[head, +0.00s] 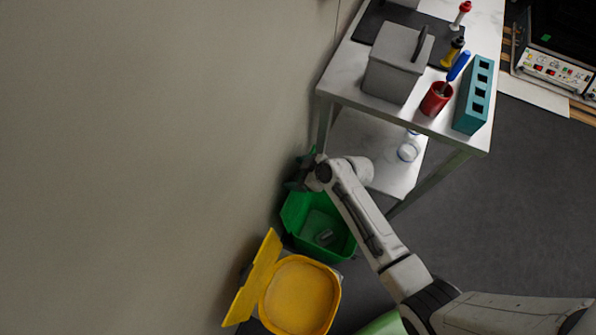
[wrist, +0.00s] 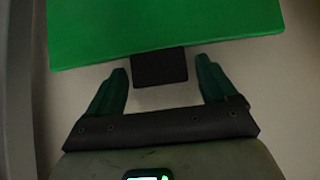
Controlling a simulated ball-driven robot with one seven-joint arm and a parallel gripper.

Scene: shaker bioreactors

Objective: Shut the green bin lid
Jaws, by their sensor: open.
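The green bin (head: 342,246) stands on the floor by the wall. Its top is open and a small pale item shows inside. In the wrist view the green lid (wrist: 165,30) fills the top as a flat panel, with a black tab (wrist: 160,68) at its lower edge. My gripper (wrist: 161,70) is open, its two dark green fingers on either side of the tab, just below the lid's edge. Whether they touch the lid cannot be told. In the head view my gripper (head: 300,172) is at the bin's far side near the wall, partly hidden by my wrist.
A yellow bin (head: 334,297) with its lid (head: 252,280) raised stands just in front of the green bin. A metal cart (head: 335,92) stands behind, holding a grey box (head: 397,62), a red cup (head: 436,98) and a teal rack (head: 474,96). The wall (head: 150,150) is close on the left.

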